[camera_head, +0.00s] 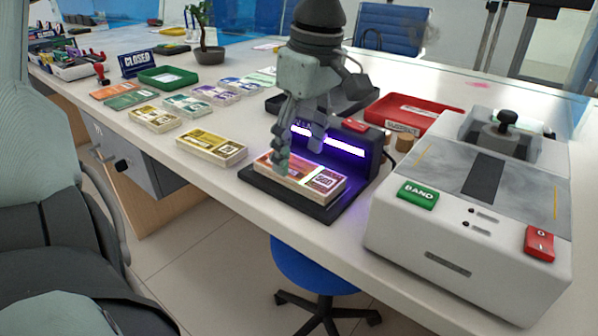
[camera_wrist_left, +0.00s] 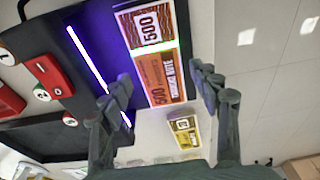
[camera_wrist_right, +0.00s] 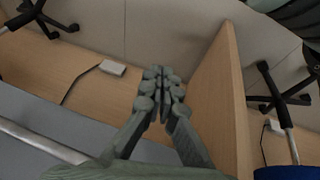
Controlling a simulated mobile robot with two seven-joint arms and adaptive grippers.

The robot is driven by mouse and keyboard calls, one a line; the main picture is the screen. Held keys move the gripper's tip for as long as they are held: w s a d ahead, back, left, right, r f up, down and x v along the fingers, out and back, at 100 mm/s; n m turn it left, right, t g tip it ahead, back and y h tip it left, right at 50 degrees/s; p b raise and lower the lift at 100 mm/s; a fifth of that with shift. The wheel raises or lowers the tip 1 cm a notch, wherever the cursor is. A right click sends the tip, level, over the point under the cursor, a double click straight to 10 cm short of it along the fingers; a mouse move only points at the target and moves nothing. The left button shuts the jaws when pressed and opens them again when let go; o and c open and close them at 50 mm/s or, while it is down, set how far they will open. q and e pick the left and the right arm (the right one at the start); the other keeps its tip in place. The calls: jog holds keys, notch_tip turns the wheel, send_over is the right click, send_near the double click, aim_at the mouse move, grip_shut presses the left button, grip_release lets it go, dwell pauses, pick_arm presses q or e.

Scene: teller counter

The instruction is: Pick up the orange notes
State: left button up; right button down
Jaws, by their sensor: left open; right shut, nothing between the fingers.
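A stack of orange notes (camera_head: 300,180), marked 500, lies flat on the black base (camera_head: 328,214) of a device with a glowing purple light. It also shows in the left wrist view (camera_wrist_left: 165,75). My left gripper (camera_head: 300,151) is open and points down at the notes, one finger near each long side. In the left wrist view my fingers (camera_wrist_left: 158,80) are apart, with the stack showing between and beyond them; I cannot tell whether they touch it. My right gripper (camera_wrist_right: 163,76) is shut and empty, above the floor by a wooden panel.
Yellow notes (camera_head: 212,146) lie left of the device. More bundles, a green tray (camera_head: 167,78) and a CLOSED sign (camera_head: 138,63) stand further back. A white banding machine (camera_head: 470,215) stands at right, a red tray (camera_head: 412,113) behind. A blue stool (camera_head: 315,270) is below the counter edge.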

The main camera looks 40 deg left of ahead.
aim_at(298, 174)
pick_arm(q)
jog(key=shift+a+f, duration=0.15)
jog(key=shift+f, duration=1.25)
jog(key=shift+r, duration=0.1)
jog(key=c, duration=1.1)
